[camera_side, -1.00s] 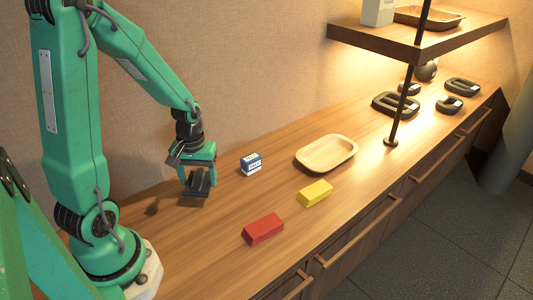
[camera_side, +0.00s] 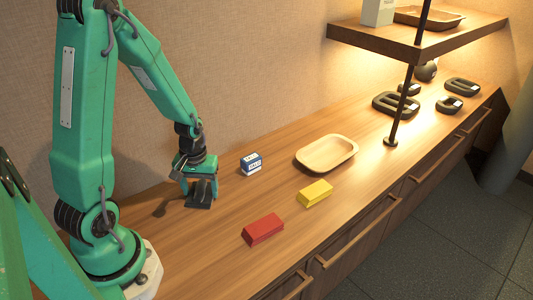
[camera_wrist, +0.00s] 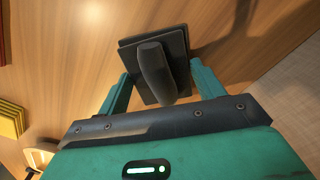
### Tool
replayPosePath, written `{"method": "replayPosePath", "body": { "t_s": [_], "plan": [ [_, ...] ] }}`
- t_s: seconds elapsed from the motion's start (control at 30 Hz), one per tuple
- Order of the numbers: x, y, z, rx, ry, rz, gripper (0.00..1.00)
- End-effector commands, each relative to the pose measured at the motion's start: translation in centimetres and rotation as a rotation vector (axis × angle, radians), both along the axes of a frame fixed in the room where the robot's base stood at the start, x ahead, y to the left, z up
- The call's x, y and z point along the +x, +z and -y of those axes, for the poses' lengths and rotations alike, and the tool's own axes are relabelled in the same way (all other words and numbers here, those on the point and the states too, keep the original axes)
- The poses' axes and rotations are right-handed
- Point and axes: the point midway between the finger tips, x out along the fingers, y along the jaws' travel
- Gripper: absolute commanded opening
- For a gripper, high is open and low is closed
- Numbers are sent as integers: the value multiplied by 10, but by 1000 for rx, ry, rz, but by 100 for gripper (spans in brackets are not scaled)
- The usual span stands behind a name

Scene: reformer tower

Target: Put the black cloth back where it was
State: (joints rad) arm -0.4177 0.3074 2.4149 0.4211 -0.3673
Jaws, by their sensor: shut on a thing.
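My gripper (camera_side: 197,188) is at the left part of the wooden counter, pointing down. It is shut on a dark, square, layered pad with a rounded grip-like ridge on top, which I take for the black cloth (camera_side: 199,200). In the wrist view the black cloth (camera_wrist: 175,42) sits between the two green fingers of my gripper (camera_wrist: 161,80). It is low over the counter; I cannot tell whether it touches. Its underside is hidden.
A red block (camera_side: 263,229), a yellow block (camera_side: 315,193) and a tan tray (camera_side: 327,168) lie farther right. A shelf (camera_side: 410,40) and several dark dishes (camera_side: 396,105) are beyond.

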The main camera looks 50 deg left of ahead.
Motion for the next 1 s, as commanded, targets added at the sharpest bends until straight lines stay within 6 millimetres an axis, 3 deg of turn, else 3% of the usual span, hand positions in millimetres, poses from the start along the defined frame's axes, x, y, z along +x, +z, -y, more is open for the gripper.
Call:
{"method": "replayPosePath", "body": {
  "t_s": [0.03,0.07,0.17,0.67,1.0],
  "plan": [
    [0,-1,0,-1,0,-1,46],
    [0,-2,0,-1,0,-1,69],
    [0,-1,0,0,0,0,89],
    [0,3,0,1,0,2,89],
    [1,30,0,2,0,4,89]
  ]
}}
